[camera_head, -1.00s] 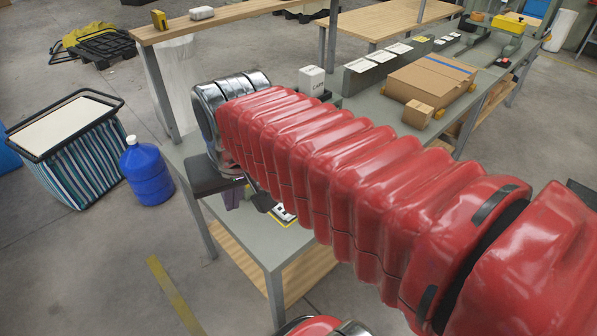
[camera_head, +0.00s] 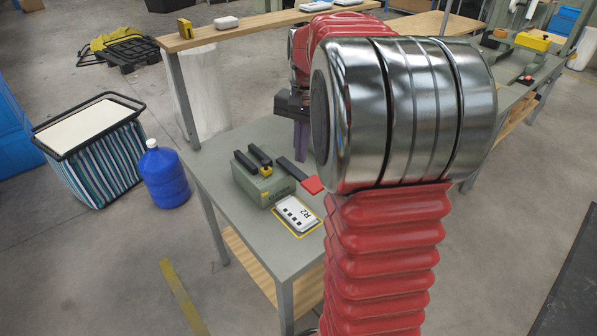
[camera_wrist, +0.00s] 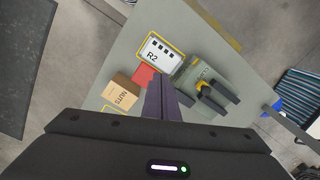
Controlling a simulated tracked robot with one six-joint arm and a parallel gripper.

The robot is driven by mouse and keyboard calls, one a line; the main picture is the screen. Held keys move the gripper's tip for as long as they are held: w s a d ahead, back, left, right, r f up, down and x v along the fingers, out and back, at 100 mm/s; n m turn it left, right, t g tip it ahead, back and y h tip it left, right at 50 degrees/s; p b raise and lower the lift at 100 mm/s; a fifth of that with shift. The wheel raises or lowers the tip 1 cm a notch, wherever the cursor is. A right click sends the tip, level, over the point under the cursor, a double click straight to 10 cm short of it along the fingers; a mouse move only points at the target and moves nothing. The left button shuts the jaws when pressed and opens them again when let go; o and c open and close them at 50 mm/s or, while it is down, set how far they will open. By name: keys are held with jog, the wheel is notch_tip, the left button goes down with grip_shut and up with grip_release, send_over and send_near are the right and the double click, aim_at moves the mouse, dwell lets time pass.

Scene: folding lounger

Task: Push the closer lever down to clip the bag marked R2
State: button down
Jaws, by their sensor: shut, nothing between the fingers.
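The closer (camera_head: 262,181) is a green-grey block on the near end of the bench, with black bars on top and a yellow part. It also shows in the wrist view (camera_wrist: 192,72). A dark lever arm (camera_head: 292,170) sticks out from it, ending in a red pad (camera_head: 313,185); the pad (camera_wrist: 146,77) is partly covered by my fingers in the wrist view. The bag marked R2 (camera_head: 296,214) lies flat in a yellow outline beside the closer, and also shows in the wrist view (camera_wrist: 160,53). My gripper (camera_wrist: 166,84) is shut and empty, pointing down over the bench beside the closer and red pad. Its height is unclear.
A carton marked NUTS (camera_wrist: 121,94) stands near the red pad. A raised wooden shelf (camera_head: 253,27) runs along the back. A blue water jug (camera_head: 164,174) and a striped basket (camera_head: 92,150) stand on the floor at left.

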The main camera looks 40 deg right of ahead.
jog(key=m, duration=0.2)
send_near(315, 182)
jog(key=shift+w+d+r+g+y, duration=0.3)
jog(key=shift+d+r+g+y, duration=0.1)
jog(key=shift+d, duration=0.05)
jog(key=shift+f, duration=0.1)
jog(key=shift+s+a+f, duration=0.1)
jog(key=shift+a+f, duration=0.1)
jog(key=shift+f, duration=1.25)
jog(key=shift+a+f, duration=0.15)
jog(key=shift+f, duration=1.8)
